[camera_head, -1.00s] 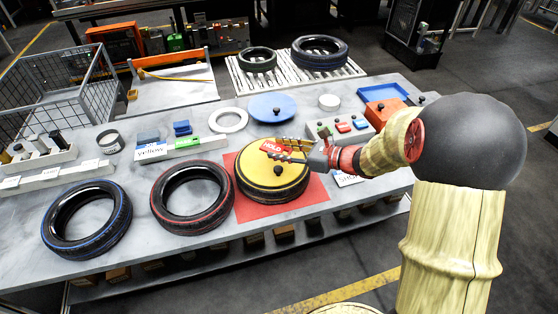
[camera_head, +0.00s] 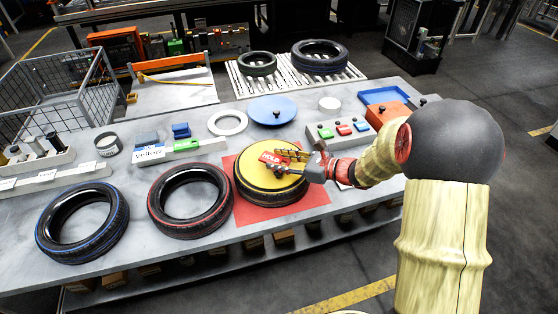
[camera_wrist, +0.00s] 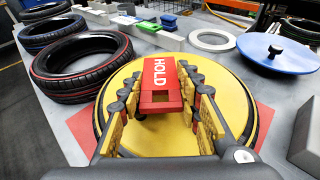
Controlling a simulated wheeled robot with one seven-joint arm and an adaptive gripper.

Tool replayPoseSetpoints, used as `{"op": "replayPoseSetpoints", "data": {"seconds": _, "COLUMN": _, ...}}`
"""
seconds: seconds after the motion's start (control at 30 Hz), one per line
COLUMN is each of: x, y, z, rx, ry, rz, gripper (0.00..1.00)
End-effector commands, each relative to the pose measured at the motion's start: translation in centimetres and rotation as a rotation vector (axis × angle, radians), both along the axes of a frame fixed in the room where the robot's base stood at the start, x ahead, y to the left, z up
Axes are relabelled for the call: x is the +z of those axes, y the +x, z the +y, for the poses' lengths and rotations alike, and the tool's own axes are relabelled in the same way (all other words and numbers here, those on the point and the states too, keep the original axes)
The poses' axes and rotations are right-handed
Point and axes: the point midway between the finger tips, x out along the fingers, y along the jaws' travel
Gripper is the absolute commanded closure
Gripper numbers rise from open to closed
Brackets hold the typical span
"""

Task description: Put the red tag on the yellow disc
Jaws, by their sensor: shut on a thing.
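The red tag (camera_wrist: 163,82), with HOLD in white letters and a small square hole, is between the fingers of my gripper (camera_wrist: 164,95) in the wrist view. It also shows in the head view (camera_head: 271,158). The yellow disc (camera_wrist: 120,88) lies on a tyre on the red mat, and my gripper and the tag are over it. In the head view the disc (camera_head: 262,179) is partly covered by my gripper (camera_head: 283,157). The disc's dark knob is mostly hidden under the tag. I cannot tell whether the tag touches the disc.
A red-striped tyre (camera_head: 190,200) and a blue-striped tyre (camera_head: 82,222) lie left of the red mat (camera_head: 290,209). A blue disc (camera_head: 272,109) with a knob, a white ring (camera_head: 228,122) and a button box (camera_head: 340,130) stand behind. Bare grey tabletop lies between them.

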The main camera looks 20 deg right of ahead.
Motion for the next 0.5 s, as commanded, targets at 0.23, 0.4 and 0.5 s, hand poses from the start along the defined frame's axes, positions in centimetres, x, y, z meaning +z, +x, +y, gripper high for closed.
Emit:
{"op": "replayPoseSetpoints", "data": {"seconds": 0.23, "x": -0.01, "y": 0.0, "z": 0.0, "rx": 0.0, "ry": 0.0, "rz": 0.0, "gripper": 0.53}}
{"op": "replayPoseSetpoints", "data": {"seconds": 0.4, "x": 0.0, "y": 0.0, "z": 0.0, "rx": 0.0, "ry": 0.0, "rz": 0.0, "gripper": 0.48}}
{"op": "replayPoseSetpoints", "data": {"seconds": 0.5, "x": 0.0, "y": 0.0, "z": 0.0, "rx": 0.0, "ry": 0.0, "rz": 0.0, "gripper": 0.48}}
